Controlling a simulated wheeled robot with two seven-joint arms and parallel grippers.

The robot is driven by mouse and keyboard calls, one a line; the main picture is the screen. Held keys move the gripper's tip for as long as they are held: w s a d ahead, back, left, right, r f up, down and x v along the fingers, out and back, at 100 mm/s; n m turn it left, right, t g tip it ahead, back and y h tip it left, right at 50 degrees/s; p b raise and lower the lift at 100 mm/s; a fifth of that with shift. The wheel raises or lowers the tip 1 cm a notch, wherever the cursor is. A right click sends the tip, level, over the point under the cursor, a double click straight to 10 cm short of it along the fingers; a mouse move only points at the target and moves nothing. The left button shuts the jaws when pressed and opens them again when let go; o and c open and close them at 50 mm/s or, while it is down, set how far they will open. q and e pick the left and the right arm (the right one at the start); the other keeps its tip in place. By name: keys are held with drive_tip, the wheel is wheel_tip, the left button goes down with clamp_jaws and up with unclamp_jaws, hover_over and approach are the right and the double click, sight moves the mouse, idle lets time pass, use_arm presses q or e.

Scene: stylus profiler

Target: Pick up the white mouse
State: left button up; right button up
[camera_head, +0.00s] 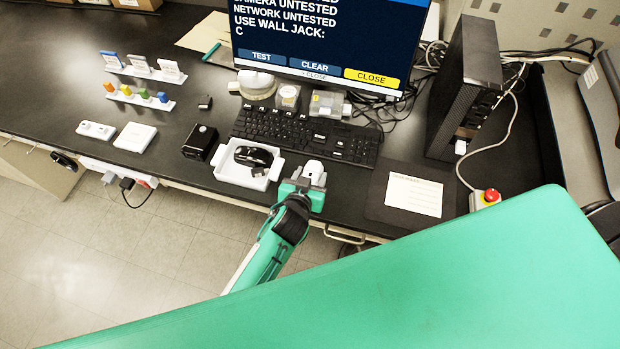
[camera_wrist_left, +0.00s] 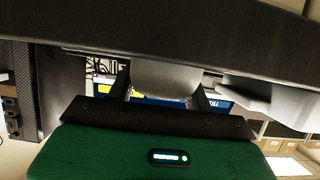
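The white mouse (camera_head: 314,170) is on the dark bench just beyond my left gripper (camera_head: 306,182), to the right of the white tray and in front of the keyboard. In the left wrist view the mouse (camera_wrist_left: 166,78) shows as a pale rounded shape, close to the dark bench surface. The two dark fingers of my left gripper (camera_wrist_left: 162,88) stand wide apart, one toward each side of it. I see no clear grip on the mouse; finger contact is hard to make out. My right gripper is not in view.
A white tray (camera_head: 229,174) with a black mouse (camera_head: 254,156) stands left of the gripper. The keyboard (camera_head: 310,134) lies behind, below the monitor (camera_head: 320,40). A mousepad with a white note (camera_head: 414,195) lies right. A black computer tower (camera_head: 468,85) stands farther right.

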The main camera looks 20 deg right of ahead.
sight(310, 175)
use_arm(q)
drive_tip(key=shift+r, duration=0.1)
drive_tip(key=shift+c, duration=0.5)
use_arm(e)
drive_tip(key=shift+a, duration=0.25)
use_arm(q)
drive_tip(key=shift+r, duration=0.5)
wheel_tip(310, 175, up, 19)
drive_tip(key=b, duration=0.4)
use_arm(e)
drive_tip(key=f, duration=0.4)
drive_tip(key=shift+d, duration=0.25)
